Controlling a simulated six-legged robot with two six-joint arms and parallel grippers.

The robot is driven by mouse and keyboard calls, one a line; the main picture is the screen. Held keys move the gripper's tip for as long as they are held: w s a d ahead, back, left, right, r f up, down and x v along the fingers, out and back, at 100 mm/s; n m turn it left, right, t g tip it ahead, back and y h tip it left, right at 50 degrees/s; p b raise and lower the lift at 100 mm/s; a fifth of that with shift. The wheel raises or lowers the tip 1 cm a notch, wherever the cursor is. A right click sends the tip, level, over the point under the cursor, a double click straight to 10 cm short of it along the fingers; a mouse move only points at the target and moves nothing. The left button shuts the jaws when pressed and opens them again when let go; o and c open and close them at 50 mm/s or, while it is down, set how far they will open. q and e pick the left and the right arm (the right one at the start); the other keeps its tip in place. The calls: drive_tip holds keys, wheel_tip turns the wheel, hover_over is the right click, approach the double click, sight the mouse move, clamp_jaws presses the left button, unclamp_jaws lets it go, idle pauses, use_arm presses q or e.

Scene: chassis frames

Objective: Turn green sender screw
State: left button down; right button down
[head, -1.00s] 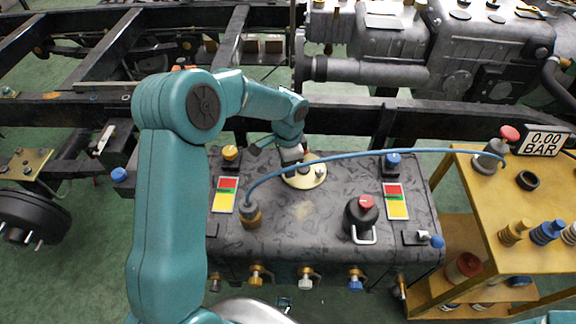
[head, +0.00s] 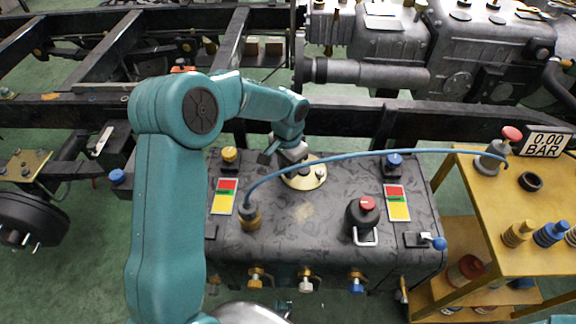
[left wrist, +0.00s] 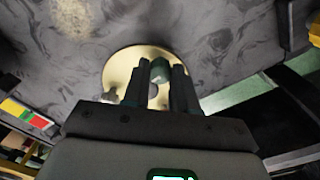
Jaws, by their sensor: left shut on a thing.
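The sender's round cream-gold plate (head: 312,180) lies on top of the dark mottled tank (head: 300,225). It also shows in the left wrist view (left wrist: 118,68). The green sender screw (left wrist: 158,70) stands between my left fingertips above the plate in the wrist view. My left gripper (head: 294,160) is shut on the screw; the head view hides the screw behind the gripper. A smaller metal screw (left wrist: 110,97) sits on the plate beside the fingers. My right gripper is not in view.
A blue hose (head: 350,155) arcs over the tank close by my left gripper, from a brass fitting (head: 250,217) to the yellow bench (head: 480,210). A black red-topped valve (head: 362,213) stands to the right. Chassis rails (head: 440,118) lie behind the tank.

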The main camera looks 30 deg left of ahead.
use_arm(q)
drive_tip(key=c, duration=0.9)
unclamp_jaws()
wheel_tip(320, 180, up, 16)
drive_tip(key=p, duration=0.3)
drive_tip(key=shift+r, duration=0.2)
